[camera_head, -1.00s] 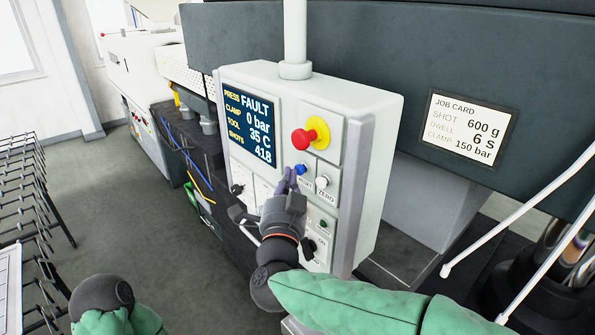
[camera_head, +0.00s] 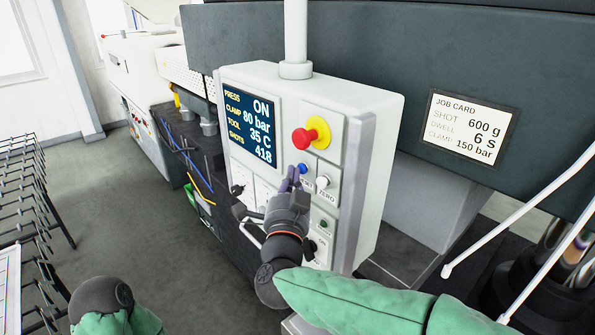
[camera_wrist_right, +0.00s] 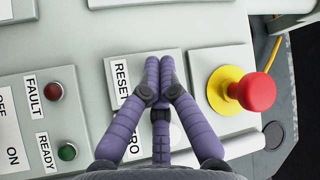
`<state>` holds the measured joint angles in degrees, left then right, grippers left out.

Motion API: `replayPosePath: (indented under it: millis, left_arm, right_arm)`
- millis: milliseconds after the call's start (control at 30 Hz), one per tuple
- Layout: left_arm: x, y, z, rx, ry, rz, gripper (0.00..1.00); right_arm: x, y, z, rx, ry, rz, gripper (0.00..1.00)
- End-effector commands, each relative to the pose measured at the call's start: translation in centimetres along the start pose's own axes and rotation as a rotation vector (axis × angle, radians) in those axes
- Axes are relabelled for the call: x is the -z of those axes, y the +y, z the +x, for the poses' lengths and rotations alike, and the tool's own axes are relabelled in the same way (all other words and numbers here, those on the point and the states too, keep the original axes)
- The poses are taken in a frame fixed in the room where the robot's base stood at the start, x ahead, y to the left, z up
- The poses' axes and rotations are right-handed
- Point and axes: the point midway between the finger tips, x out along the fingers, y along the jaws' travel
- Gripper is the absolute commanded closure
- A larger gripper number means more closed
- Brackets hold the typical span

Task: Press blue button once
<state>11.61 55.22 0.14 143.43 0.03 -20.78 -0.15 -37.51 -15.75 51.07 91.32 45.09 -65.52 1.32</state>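The blue button (camera_head: 302,168) sits on the front of the white control box, below the red-and-yellow emergency stop. My right gripper (camera_head: 292,174) is just left of and below it, pointing at the panel; I cannot tell whether it touches. In the right wrist view, the purple fingers of the right gripper (camera_wrist_right: 158,66) are together and empty, beside the RESET label (camera_wrist_right: 122,78). The blue button is hidden there. The screen (camera_head: 250,127) reads PRESS ON, CLAMP 80 bar, TOOL 35 C, SHOTS 418. My left gripper is out of view.
A white ZERO button (camera_head: 322,183) is close below right of the blue one. The red emergency stop (camera_head: 304,138) protrudes above. Red FAULT (camera_wrist_right: 54,91) and green READY (camera_wrist_right: 67,152) lamps show in the wrist view. A job card (camera_head: 467,127) is at the right.

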Motion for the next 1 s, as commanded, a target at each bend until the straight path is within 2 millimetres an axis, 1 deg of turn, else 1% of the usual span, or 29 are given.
replayPosePath:
  millis: [267, 700, 1000]
  left_arm:
    - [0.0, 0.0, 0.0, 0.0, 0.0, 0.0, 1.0]
    - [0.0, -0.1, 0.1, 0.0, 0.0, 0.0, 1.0]
    - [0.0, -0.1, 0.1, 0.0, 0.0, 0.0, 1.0]
  right_arm:
    - [0.1, -0.1, 0.0, 0.0, 0.003, 0.002, 1.0]
    - [-0.9, -1.0, -1.3, 0.001, 0.001, 0.002, 1.0]
    - [-0.9, -1.0, -1.4, 0.0, 0.001, 0.001, 1.0]
